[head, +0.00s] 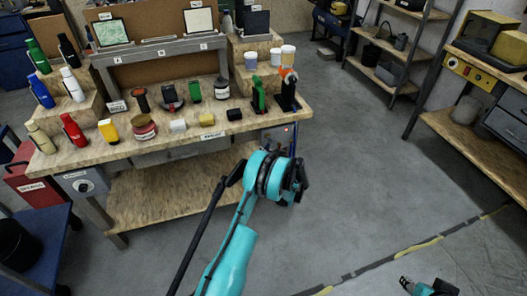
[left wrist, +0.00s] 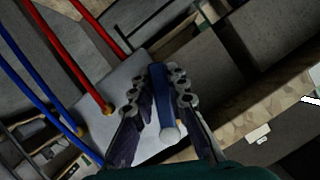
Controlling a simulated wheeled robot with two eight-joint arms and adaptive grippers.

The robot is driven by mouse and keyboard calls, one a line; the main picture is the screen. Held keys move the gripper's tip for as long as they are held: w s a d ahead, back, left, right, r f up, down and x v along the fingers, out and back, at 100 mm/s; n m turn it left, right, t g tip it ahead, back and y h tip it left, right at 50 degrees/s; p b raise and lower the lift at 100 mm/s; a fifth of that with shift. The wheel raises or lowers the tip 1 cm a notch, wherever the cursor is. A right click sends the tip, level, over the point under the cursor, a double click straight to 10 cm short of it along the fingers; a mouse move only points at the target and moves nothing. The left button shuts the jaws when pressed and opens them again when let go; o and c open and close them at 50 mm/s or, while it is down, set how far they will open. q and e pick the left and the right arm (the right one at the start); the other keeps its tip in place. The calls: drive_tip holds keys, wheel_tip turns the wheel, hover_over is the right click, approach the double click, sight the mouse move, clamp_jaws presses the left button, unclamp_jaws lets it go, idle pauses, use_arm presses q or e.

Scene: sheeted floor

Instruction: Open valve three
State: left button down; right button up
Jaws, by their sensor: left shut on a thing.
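In the left wrist view a blue bar-shaped handle (left wrist: 161,108) with a pale round end lies between the fingers of my left gripper (left wrist: 164,86). The fingers are shut on it, one on each side. The handle stands in front of a light grey box (left wrist: 120,88). I can see no number on it, so I cannot tell which valve it is. In the head view my left wrist is at the right end of the workbench and hides the handle. A small part of my right arm's end (head: 430,287) shows at the bottom right; its fingers are not clear.
Red pipes (left wrist: 84,78) and blue pipes (left wrist: 35,72) run beside the grey box. The workbench (head: 180,140) carries bottles, jars and tools. A shelf rack (head: 385,55) and another bench (head: 470,128) stand to the right. The floor (head: 370,180) between them is clear.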

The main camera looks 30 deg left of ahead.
use_arm(q)
drive_tip(key=shift+w+d+f+n+t+h, duration=0.15)
drive_tip(key=shift+w+d+n+t+h, duration=0.25)
drive_tip(key=shift+n, duration=0.3)
drive_tip(key=shift+w+d+f+n+t+h, duration=0.1)
drive_tip(key=shift+w+d+n+t+h, duration=0.2)
drive_tip(key=shift+n, duration=0.4)
drive_tip(key=shift+w, duration=0.1)
drive_tip(key=c, duration=1.5)
unclamp_jaws()
drive_tip(key=v, duration=1.2)
drive_tip(key=shift+a, duration=0.1)
drive_tip(key=shift+r, duration=0.1)
